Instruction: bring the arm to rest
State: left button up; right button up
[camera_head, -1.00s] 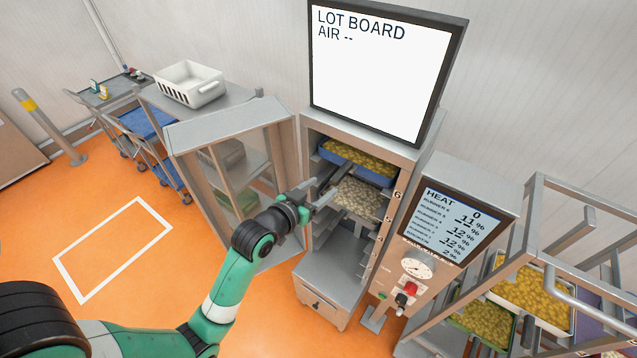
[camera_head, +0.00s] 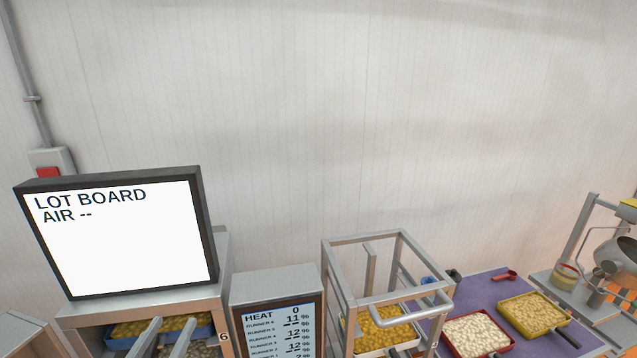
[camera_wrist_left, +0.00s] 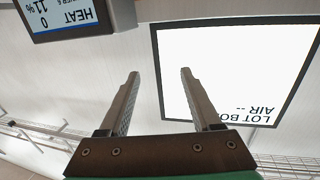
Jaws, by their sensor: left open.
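My left gripper (camera_head: 172,325) shows at the bottom left of the head view as two grey fingers held apart, in front of the cabinet (camera_head: 140,303) and below the lot board. In the left wrist view the same gripper (camera_wrist_left: 158,74) is open, with nothing between its fingers. The lot board screen (camera_wrist_left: 235,65) is beyond the fingers there, and the heat display (camera_wrist_left: 65,15) is at the upper left. The rest of my left arm is below the head view's edge. My right gripper is in neither view.
The lot board (camera_head: 120,235) stands on the cabinet, which holds a blue tray (camera_head: 200,332) of yellow pieces. A heat panel (camera_head: 280,325) and a metal rack (camera_head: 385,300) stand to its right. A purple table (camera_head: 490,290) bears trays. The wall area above is clear.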

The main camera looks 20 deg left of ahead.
pick_arm(q)
jog(key=w+d+r+m+t+h, duration=0.1)
jog(key=d+r+t, duration=0.1)
jog(key=d+r, duration=0.35)
jog(key=d+r+m+t+h, duration=0.1)
jog(key=d+r+t+h, duration=0.15)
jog(key=r, duration=0.65)
jog(key=s+d+r+m+t+h, duration=0.1)
jog(key=s+d+r, duration=0.3)
jog(key=r, duration=0.6)
jog(key=s+d+r+t+h, duration=0.2)
jog(key=s+d+r+t, duration=0.2)
jog(key=r, duration=0.5)
jog(key=shift+s+d+r+m+t, duration=0.15)
jog(key=shift+s+r+m+t, duration=0.25)
jog(key=shift+s, duration=0.6)
